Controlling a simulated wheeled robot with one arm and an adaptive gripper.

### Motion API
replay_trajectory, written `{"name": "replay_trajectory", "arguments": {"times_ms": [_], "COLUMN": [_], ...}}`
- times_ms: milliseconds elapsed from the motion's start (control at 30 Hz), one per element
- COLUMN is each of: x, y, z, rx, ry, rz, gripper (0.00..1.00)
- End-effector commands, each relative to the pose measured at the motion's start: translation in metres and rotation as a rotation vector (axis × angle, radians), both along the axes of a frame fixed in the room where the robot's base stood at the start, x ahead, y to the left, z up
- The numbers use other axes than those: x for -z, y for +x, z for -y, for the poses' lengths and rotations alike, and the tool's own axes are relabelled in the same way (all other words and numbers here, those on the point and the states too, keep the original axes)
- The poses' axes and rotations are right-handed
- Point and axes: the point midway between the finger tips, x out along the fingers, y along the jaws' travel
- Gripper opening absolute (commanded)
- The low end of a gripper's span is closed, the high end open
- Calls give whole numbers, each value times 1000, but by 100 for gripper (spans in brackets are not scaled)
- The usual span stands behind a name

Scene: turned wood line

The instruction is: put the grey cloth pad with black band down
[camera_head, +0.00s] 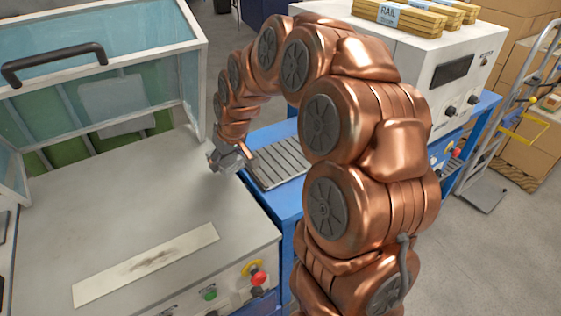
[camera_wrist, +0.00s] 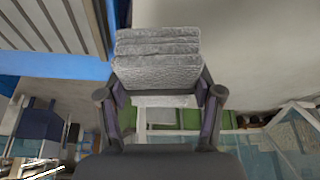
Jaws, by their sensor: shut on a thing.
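The grey cloth pad (camera_wrist: 158,72) shows in the wrist view between the two fingers of my gripper (camera_wrist: 160,95). In the head view my gripper (camera_head: 228,160) is at the end of the arched arm, above the right edge of the grey machine bed (camera_head: 115,215). There the pad is too small to tell apart from the gripper. I cannot tell its gap to the surface.
A pale strip (camera_head: 146,264) with a dark smudge lies on the bed. A raised clear guard with a black handle (camera_head: 54,64) stands at the back left. A slatted grey plate (camera_head: 277,162) lies on the blue bench to the right. Much of the bed is bare.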

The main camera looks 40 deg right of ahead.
Motion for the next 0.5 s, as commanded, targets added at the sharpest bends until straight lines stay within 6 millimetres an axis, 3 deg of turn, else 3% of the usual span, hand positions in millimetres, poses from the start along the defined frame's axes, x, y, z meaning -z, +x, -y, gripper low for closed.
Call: {"name": "replay_trajectory", "arguments": {"times_ms": [200,500], "x": [1,3], "y": [-47,-110], "z": [41,75], "rx": [-138,-372], "ry": [3,-3], "rz": [5,7], "gripper": [28,28]}}
